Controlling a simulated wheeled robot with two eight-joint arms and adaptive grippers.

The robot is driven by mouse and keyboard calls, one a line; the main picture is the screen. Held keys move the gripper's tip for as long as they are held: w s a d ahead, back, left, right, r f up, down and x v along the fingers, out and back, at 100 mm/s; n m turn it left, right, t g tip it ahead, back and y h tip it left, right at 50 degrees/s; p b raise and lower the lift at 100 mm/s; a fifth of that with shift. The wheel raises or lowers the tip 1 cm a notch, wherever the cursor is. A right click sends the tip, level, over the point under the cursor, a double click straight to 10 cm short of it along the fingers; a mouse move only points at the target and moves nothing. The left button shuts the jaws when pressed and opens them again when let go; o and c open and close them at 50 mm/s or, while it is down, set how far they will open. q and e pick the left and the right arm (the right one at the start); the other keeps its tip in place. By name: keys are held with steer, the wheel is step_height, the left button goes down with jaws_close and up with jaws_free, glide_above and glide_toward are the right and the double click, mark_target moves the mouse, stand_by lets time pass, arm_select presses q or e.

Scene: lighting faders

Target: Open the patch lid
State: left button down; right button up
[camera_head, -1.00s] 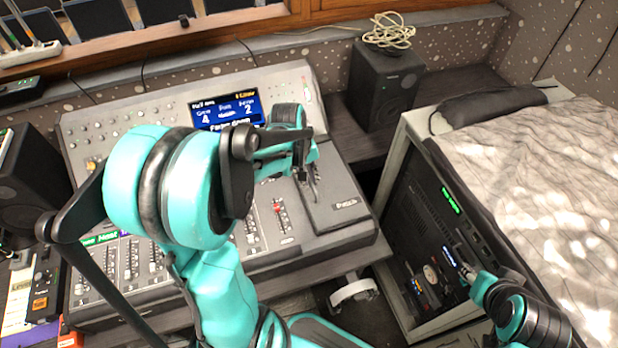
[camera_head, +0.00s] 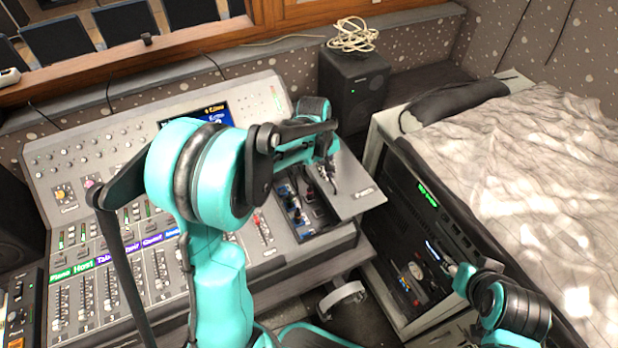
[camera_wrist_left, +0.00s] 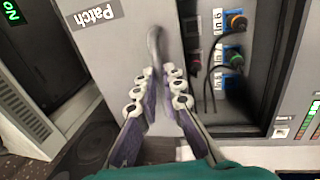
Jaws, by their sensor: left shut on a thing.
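The patch lid (camera_head: 356,182) is a grey panel at the right end of the mixing console. It lies to the right of an uncovered bay (camera_head: 303,208) with coloured plugs and dark cables. In the left wrist view the lid (camera_wrist_left: 110,50) carries a "Patch" label, and the labelled sockets (camera_wrist_left: 232,55) show to its right. My left gripper (camera_head: 331,178) is at the lid's left edge; in the left wrist view its fingers (camera_wrist_left: 161,78) are closed around the slim grey handle (camera_wrist_left: 155,45). My right gripper (camera_head: 456,268) is low at the right; its fingers are too small to judge.
The console's faders (camera_head: 110,290) spread to the left. A black speaker (camera_head: 352,88) with a coiled cable stands behind the lid. An equipment rack (camera_head: 425,235) stands to the right, close to my right gripper, below a cloth-covered top (camera_head: 530,170).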

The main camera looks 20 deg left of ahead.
arm_select(q)
steer(key=shift+w+d, duration=0.7)
steer(key=shift+w, duration=0.15)
steer(key=c, duration=1.6)
jaws_free()
steer(key=shift+r, duration=0.1)
steer(key=r, duration=0.4)
steer(key=s+a+r, duration=0.1)
steer(key=r, duration=0.6)
steer(key=shift+s+a+r, duration=0.25)
steer(key=shift+s+r, duration=0.05)
steer(key=shift+s, duration=0.1)
